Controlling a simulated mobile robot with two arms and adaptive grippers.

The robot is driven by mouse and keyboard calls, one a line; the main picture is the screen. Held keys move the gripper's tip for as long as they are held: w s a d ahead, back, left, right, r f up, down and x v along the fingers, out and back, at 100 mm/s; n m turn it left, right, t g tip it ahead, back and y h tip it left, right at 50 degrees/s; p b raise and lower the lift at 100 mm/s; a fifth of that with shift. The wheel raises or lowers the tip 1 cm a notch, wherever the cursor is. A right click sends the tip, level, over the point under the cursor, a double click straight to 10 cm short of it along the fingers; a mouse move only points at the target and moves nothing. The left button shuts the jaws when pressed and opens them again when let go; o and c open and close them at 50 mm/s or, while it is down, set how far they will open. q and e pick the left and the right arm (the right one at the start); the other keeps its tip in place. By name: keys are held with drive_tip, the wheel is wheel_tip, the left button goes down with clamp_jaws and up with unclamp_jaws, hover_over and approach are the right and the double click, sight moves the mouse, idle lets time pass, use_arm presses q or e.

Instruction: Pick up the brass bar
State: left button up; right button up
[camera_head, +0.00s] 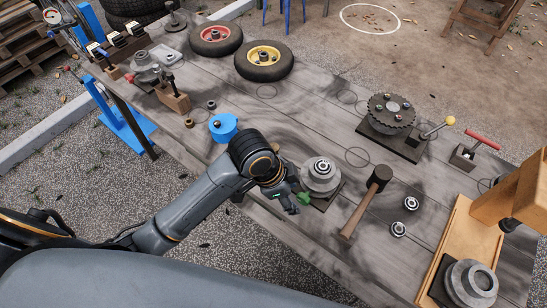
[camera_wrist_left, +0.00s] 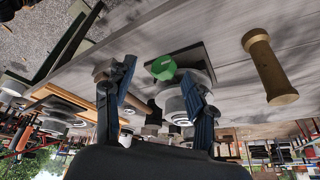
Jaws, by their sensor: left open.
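The brass bar (camera_wrist_left: 270,68), a gold-brown cylinder with wider ends, shows at the right of the left wrist view, on the grey plank tabletop. I cannot make it out in the head view, where my arm may hide it. My left gripper (camera_head: 293,203) is low near the table's front edge, beside a stepped grey disc. In the left wrist view its two fingers (camera_wrist_left: 157,85) are apart, and the bar lies to their right, clear of them. A small green piece (camera_wrist_left: 163,68) shows beyond the gap. My right gripper is not in view.
The stepped grey disc (camera_head: 322,174) stands on a dark plate near my left gripper. A mallet (camera_head: 366,200), bearings (camera_head: 411,203) and a wooden tray (camera_head: 466,245) are to the right. A blue part (camera_head: 223,127) is left of my arm. Wheels (camera_head: 264,61) lie behind; the table's middle is mostly clear.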

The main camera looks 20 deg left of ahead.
use_arm(q)
drive_tip(key=w+r+m+g+y, duration=0.1)
drive_tip(key=w+r+m, duration=0.3)
drive_tip(key=w+m, duration=0.15)
wheel_tip(320, 180, up, 7)
drive_tip(key=m+g+y, duration=0.1)
drive_tip(key=m+y, duration=0.2)
hover_over(276, 147)
wheel_tip(276, 147, down, 8)
drive_tip(key=shift+r+p, duration=0.1)
drive_tip(key=shift+p, duration=0.3)
drive_tip(key=f, duration=0.1)
drive_tip(key=f+p, duration=0.1)
drive_tip(key=f, duration=0.2)
drive_tip(key=shift+a+f, duration=0.35)
drive_tip(key=shift+f, duration=0.4)
drive_tip(key=shift+c, duration=0.2)
clamp_jaws()
